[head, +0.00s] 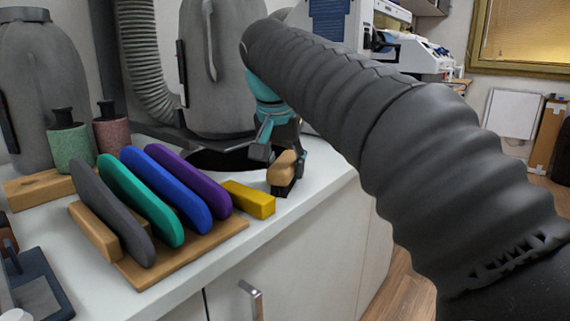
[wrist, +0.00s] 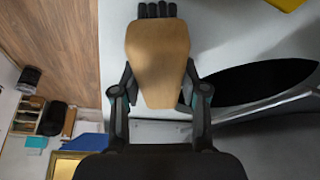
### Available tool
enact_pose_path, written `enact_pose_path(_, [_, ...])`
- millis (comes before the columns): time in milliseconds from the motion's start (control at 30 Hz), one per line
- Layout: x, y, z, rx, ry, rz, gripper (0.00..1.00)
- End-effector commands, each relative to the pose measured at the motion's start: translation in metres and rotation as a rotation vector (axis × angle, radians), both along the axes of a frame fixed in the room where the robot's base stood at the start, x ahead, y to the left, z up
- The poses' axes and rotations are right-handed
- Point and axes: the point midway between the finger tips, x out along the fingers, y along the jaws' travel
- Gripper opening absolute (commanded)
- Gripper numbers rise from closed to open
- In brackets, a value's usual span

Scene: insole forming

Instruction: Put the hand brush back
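The hand brush (head: 284,166) has a tan wooden back and dark bristles. In the head view it is near the front edge of the white counter, right of the yellow block; I cannot tell whether its bristles touch the top. In the wrist view the brush's wooden back (wrist: 158,58) lies between the two fingers of my gripper (wrist: 160,88), with a finger against each side. The bristles show at its far end.
The yellow block (head: 249,199) lies beside a wooden rack (head: 190,254) holding several coloured insole-shaped pieces. Two rollers (head: 71,146) stand behind on a wooden base. A dark oval opening (head: 222,160) is behind the brush. The counter's front edge (head: 262,236) is close.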

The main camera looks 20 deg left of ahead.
Motion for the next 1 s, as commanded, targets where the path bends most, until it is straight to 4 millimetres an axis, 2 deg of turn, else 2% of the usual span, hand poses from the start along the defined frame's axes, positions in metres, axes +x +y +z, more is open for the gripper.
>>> enact_pose_path(33, [0.0,0.0,0.0,0.0,0.001,0.0,0.58])
enact_pose_path(67, [0.0,0.0,0.0,0.0,0.001,0.0,0.65])
enact_pose_path(100, [0.0,0.0,0.0,0.0,0.001,0.0,0.68])
enact_pose_path(467, [0.0,0.0,0.005,0.0,0.0,0.0,0.68])
enact_pose_path(633, [-0.009,0.001,0.027,0.001,-0.002,0.002,0.68])
enact_pose_path(1000, [-0.036,0.001,0.093,0.001,-0.001,0.002,0.68])
